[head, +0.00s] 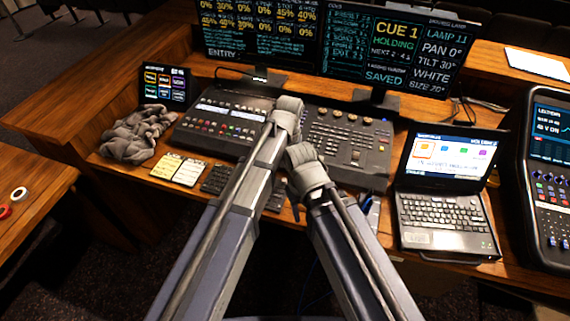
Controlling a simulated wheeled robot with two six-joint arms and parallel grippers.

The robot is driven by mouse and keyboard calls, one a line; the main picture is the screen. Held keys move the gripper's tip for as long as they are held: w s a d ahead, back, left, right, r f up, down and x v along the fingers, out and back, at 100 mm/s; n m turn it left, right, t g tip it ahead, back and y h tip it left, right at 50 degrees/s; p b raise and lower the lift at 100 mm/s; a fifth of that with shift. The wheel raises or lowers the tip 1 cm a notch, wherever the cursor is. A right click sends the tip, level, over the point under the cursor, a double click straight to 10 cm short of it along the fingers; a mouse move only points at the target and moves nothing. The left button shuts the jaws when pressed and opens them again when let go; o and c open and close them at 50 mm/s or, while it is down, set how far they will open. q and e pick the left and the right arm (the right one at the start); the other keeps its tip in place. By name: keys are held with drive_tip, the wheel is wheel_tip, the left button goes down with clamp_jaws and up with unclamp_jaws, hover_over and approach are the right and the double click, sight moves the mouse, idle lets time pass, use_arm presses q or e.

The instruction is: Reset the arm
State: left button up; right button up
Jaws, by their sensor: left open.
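My left arm reaches up from the bottom of the head view to over the mixing console (225,118). My left gripper (287,112) is at its far end, above the middle of the console; it is open, and its fingertips are hard to make out. I see nothing held in it. My right arm comes in from the lower right and ends in a rounded grey joint close beside the left arm. The two arms hide part of the console and of the desk's front edge.
Two monitors (390,45) stand behind the console. An open laptop (443,210) and a dark control device (550,170) are at right. A crumpled grey cloth (137,135), a small screen (164,86) and yellow note cards (178,168) are at left. Rolls of tape (18,194) lie on a side table.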

use_arm(q)
drive_tip(key=shift+r+p, duration=0.3)
drive_tip(key=shift+r, duration=0.45)
use_arm(e)
drive_tip(key=shift+r, duration=0.7)
use_arm(q)
drive_tip(key=s+a+m, duration=0.1)
drive_tip(key=s+a, duration=0.2)
drive_tip(key=s, duration=0.5)
drive_tip(key=s+a+m, duration=0.1)
drive_tip(key=s+a, duration=0.2)
drive_tip(key=s, duration=0.6)
drive_tip(key=shift+s+a+m+y, duration=0.15)
drive_tip(key=shift+a+m+y, duration=0.15)
drive_tip(key=shift+a+y, duration=0.1)
